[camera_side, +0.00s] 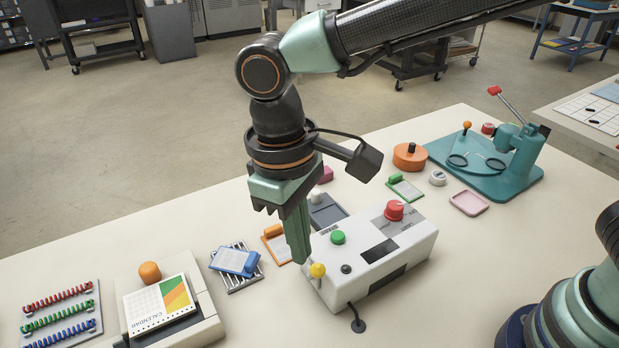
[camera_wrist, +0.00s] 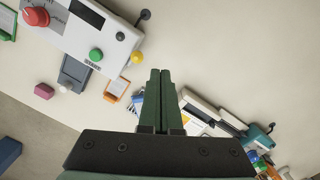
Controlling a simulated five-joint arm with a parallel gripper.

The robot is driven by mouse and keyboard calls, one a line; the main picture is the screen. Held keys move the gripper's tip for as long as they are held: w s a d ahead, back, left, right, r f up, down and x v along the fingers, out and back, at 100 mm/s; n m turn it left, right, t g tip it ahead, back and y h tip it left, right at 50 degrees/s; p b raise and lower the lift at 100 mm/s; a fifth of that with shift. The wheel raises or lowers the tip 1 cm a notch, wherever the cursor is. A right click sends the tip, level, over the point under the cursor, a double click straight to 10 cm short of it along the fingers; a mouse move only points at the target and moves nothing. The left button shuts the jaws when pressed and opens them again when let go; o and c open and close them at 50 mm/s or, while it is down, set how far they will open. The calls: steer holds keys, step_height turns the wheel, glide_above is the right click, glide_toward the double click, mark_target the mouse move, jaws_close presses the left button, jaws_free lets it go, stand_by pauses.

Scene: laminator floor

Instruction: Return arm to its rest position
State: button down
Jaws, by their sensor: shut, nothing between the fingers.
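My gripper (camera_side: 299,258) points down in the side view, its green fingers shut together with nothing between them. The fingertips are beside the left end of a white control box (camera_side: 355,285), close to its yellow knob (camera_side: 317,270); I cannot tell whether they touch. The box also has a green button (camera_side: 338,237), a red knob (camera_side: 394,210) and a small black knob. In the wrist view my gripper (camera_wrist: 161,75) shows as two closed fingers, with the control box (camera_wrist: 70,20) at upper left and open table beyond the tips.
A blue clipboard (camera_side: 235,261) lies on a striped rack left of my gripper. A calendar (camera_side: 158,303) on a pale machine and a board of coloured coils (camera_side: 60,318) stand further left. A teal lever press (camera_side: 490,160) stands at right. The table front is clear.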

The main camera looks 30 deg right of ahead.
steer(key=s+r, duration=0.3)
steer(key=r, duration=0.1)
steer(key=w+d+r+m+t, duration=0.1)
steer(key=w+d+m+t, duration=0.1)
steer(key=d, duration=1.2)
steer(key=w+d+r+m+t, duration=0.1)
steer(key=w+d+m+t, duration=0.1)
steer(key=d, duration=1.3)
steer(key=shift+d+m+t+y, duration=0.25)
steer(key=shift+m+t+y, duration=0.15)
steer(key=shift+m+t, duration=0.65)
